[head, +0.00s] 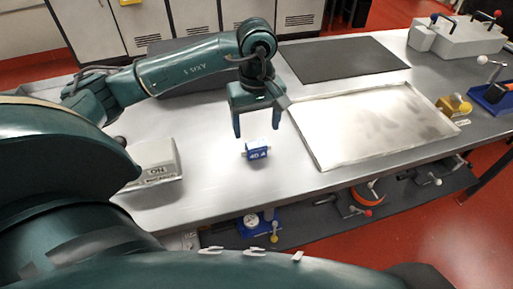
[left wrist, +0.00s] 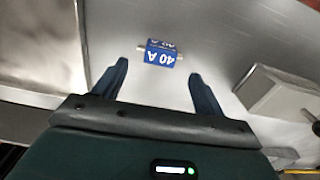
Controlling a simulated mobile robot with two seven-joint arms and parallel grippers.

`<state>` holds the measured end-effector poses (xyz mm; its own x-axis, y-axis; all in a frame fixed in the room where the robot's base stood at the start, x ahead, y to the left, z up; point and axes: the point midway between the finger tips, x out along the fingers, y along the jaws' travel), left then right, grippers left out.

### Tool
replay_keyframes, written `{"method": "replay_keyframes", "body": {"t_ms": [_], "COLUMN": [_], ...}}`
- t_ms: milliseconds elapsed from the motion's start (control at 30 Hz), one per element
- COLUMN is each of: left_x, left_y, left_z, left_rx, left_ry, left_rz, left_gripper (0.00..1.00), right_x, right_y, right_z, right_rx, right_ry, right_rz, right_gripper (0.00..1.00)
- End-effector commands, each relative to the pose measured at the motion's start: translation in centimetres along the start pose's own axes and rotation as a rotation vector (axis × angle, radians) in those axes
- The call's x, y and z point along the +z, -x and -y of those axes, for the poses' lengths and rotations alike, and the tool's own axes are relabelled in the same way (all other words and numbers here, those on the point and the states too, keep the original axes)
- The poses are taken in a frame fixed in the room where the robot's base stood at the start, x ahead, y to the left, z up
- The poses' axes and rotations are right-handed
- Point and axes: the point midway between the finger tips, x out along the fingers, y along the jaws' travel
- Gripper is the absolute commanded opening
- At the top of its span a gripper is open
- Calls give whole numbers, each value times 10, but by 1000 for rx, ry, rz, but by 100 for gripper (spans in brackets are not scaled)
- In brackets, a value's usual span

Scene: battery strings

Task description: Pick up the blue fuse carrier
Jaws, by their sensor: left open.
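The blue fuse carrier (head: 257,150) is a small blue block marked 40 A with pale end tabs. It lies on the grey metal table (head: 215,185), left of the large tray. My left gripper (head: 257,132) is open above it, with its fingers pointing down. In the left wrist view the fuse carrier (left wrist: 160,53) lies beyond the fingertips, roughly centred between them, and nothing is between the fingers of the gripper (left wrist: 158,72). My right gripper is not in view.
A shallow metal tray (head: 310,150) lies right of the fuse carrier. A grey box (head: 157,165) marked NO stands to the left. A dark mat (head: 345,60) is behind. Yellow (head: 452,107) and blue (head: 492,98) devices stand at the right. The tabletop around the carrier is clear.

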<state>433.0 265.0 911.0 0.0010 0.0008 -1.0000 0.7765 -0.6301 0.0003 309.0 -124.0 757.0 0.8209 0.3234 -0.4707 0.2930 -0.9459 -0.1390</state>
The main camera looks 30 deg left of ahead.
Motion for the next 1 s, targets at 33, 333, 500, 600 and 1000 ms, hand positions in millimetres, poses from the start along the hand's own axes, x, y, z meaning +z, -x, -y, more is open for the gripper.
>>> {"method": "replay_keyframes", "body": {"t_ms": [33,333,500,600,1000], "left_x": [0,2,1,1,1], "left_y": [-4,-46,-53,-53,-52], "left_z": [0,2,1,1,1], "left_rx": [-2,-3,-1,-1,0], "left_ry": [0,0,-1,-1,0], "left_rz": [2,4,1,1,1], "left_gripper": [71,71,71,71,42], "right_x": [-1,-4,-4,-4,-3], "right_y": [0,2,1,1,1], "right_z": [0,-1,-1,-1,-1], "right_rx": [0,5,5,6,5], "right_ry": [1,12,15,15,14], "right_rz": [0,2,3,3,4], "right_gripper": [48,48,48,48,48]}}
